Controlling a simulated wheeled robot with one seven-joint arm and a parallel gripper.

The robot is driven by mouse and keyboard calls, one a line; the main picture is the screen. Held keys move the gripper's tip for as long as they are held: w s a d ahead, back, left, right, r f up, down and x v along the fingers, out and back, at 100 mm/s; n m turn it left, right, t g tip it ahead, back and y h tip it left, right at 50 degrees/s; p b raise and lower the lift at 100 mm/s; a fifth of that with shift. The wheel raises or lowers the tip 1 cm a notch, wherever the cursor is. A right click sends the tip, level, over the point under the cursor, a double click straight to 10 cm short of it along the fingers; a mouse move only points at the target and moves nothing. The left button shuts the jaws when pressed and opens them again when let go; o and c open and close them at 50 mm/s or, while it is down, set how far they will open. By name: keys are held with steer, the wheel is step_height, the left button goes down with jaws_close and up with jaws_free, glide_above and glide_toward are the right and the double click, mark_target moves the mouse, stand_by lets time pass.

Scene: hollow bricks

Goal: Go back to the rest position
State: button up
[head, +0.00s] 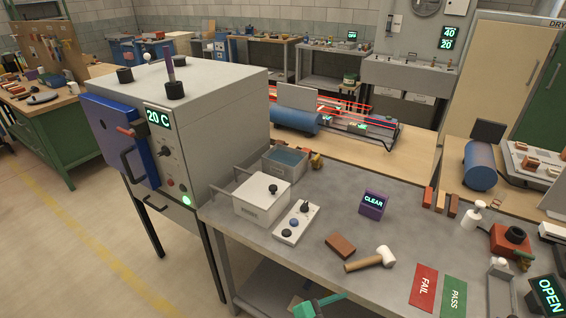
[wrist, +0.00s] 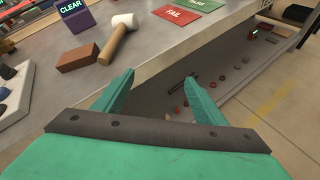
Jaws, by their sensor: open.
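My gripper (wrist: 158,92) is open and empty in the wrist view, its two green fingers spread apart near the front edge of the grey bench. Part of it shows at the bottom of the head view (head: 318,305), in front of the bench. A reddish-brown brick (head: 341,246) lies on the bench with a mallet (head: 370,260) to its right. The brick (wrist: 78,57) and the mallet (wrist: 117,38) also show in the wrist view, beyond the fingers. My gripper touches neither of them.
The grey bench (head: 310,262) carries a purple CLEAR display (head: 374,203), a red FAIL card (head: 423,288), a green PASS card (head: 453,296) and a white button box (head: 296,223). A grey oven (head: 225,125) with a blue door stands left. Open floor (head: 60,255) lies further left.

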steer(key=s+a+f+m+t+y, duration=0.55)
steer(key=s+a+f+y, duration=0.25)
steer(key=s+a+f, duration=0.3)
steer(key=s+a+r+m+t+y, duration=0.1)
steer(key=s+a+r+m, duration=0.1)
steer(key=s+r+m, duration=0.3)
steer(key=s+a+r+m+t+y, duration=0.2)
steer(key=s+r+m, duration=0.3)
steer(key=s+m, duration=0.4)
steer(key=shift+s+a+r, duration=0.15)
steer(key=shift+s+a, duration=0.6)
steer(key=shift+s, duration=0.35)
steer(key=shift+m, duration=0.25)
